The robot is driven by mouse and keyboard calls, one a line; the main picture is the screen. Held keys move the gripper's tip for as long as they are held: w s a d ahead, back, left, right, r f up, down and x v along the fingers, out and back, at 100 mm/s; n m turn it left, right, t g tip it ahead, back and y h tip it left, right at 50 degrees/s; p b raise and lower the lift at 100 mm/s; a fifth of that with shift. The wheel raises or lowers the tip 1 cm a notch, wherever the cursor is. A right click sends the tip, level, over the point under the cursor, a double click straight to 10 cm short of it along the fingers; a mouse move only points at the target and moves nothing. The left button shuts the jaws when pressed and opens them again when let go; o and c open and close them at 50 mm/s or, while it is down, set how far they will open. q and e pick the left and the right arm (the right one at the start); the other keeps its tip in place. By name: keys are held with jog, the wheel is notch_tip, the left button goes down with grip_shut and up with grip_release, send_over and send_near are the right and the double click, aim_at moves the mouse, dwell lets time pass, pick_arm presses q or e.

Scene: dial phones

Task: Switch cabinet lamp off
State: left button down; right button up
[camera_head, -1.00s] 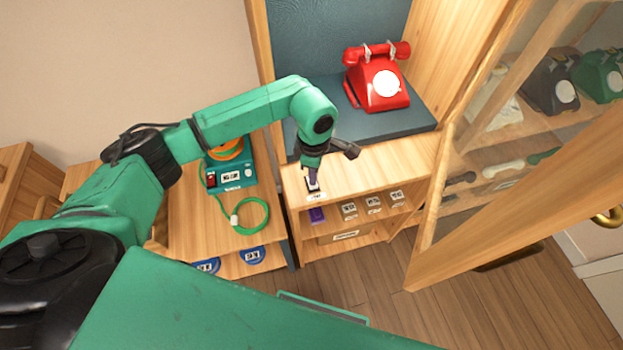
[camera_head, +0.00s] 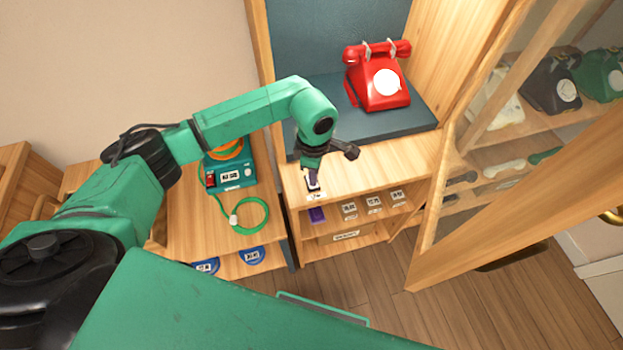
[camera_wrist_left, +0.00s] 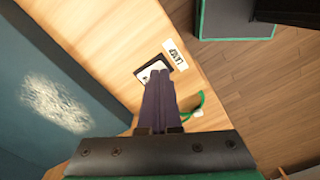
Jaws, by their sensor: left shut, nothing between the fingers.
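The lamp switch (camera_wrist_left: 150,70) is a small dark-framed plate with a light face, set in the wooden cabinet top, beside a white label reading LAMP (camera_wrist_left: 177,54). In the head view the label (camera_head: 316,196) shows just below my gripper. My left gripper (camera_head: 313,182) points down at the switch. In the wrist view its dark fingers (camera_wrist_left: 159,74) are shut together with nothing between them, and their tips overlap the switch plate. The fingers hide part of the switch, so I cannot tell its position or whether they touch it. My right gripper is not in view.
A red dial phone (camera_head: 378,78) sits on the dark padded shelf behind. Left stands a teal device (camera_head: 231,174) with a green cable (camera_head: 262,214). A glass-panelled wooden door (camera_head: 500,190) stands at right. Below are small labelled items and a purple one (camera_head: 317,215).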

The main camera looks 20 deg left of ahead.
pick_arm(q)
jog(key=shift+f+b, duration=0.55)
jog(key=shift+f, duration=0.05)
jog(key=shift+s+r, duration=0.1)
jog(key=shift+r+p, duration=2.05)
jog(key=shift+r, duration=1.4)
